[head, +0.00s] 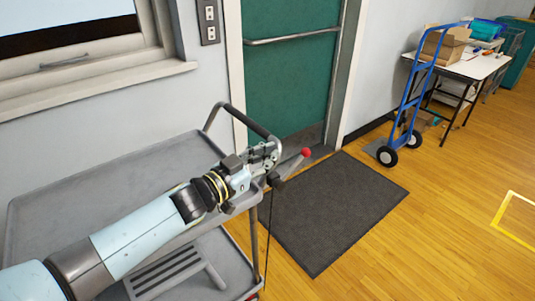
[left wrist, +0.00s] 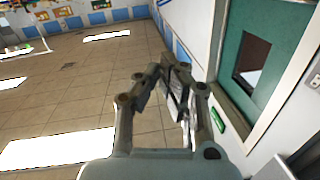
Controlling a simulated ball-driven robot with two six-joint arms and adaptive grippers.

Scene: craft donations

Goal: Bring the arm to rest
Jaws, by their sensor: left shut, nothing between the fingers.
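My left arm reaches in from the lower left in the head view. Its gripper (head: 271,158) is over the right end of a grey cart, near the cart's dark handle. The left gripper is shut and holds nothing. Whether the gripper touches the cart handle is hard to tell. My right gripper is in neither view.
The grey cart (head: 100,181) has an empty top shelf beneath my arm. A dark mat (head: 335,208) lies before the green door (head: 290,85). A blue hand truck (head: 413,95) stands by a table (head: 470,68) with boxes.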

